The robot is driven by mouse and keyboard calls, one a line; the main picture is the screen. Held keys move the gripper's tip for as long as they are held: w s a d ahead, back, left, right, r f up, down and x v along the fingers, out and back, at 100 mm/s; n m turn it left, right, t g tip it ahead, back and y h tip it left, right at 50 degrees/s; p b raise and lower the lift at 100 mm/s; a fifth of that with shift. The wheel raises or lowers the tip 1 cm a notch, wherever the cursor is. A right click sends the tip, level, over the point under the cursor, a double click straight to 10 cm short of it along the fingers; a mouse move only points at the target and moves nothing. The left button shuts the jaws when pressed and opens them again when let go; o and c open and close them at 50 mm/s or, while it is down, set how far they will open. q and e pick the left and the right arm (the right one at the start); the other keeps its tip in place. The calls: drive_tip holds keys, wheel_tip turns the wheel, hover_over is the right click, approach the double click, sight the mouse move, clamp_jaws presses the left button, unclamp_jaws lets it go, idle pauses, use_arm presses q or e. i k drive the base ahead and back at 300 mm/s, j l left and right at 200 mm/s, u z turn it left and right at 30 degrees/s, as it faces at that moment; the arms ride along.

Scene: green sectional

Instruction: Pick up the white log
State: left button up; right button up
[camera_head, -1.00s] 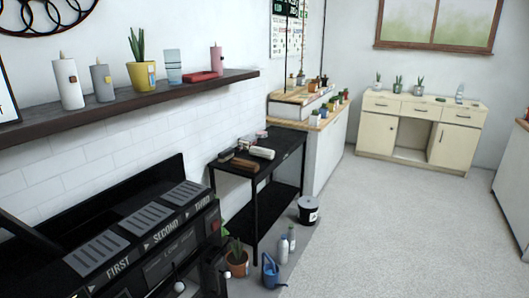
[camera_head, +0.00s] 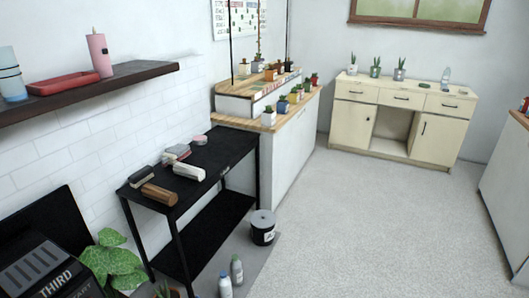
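A white log (camera_head: 188,171) lies on its side on the top of a black two-level table (camera_head: 215,158), left of centre in the head view. A brown log (camera_head: 159,194) lies nearer to me on the same top, apart from the white one. A dark grey and brown block (camera_head: 142,176) lies at the table's left edge. Pinkish and grey items (camera_head: 176,153) lie behind the white log, close to it. Neither of my grippers shows in the head view.
A black appliance (camera_head: 50,265) and a leafy plant (camera_head: 112,262) stand at the near left. Bottles (camera_head: 237,270) and a dark bucket (camera_head: 263,227) stand by the table's right side. A wall shelf (camera_head: 90,88) overhangs the left. The pale floor (camera_head: 345,235) on the right is open.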

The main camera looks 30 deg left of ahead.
sight(197, 174)
drive_tip(key=i+u, duration=0.2)
drive_tip(key=i, duration=0.35)
drive_tip(key=i+l+u, duration=0.2)
drive_tip(key=i, duration=0.3)
drive_tip(key=i+l+u, duration=0.15)
drive_tip(key=i, duration=0.4)
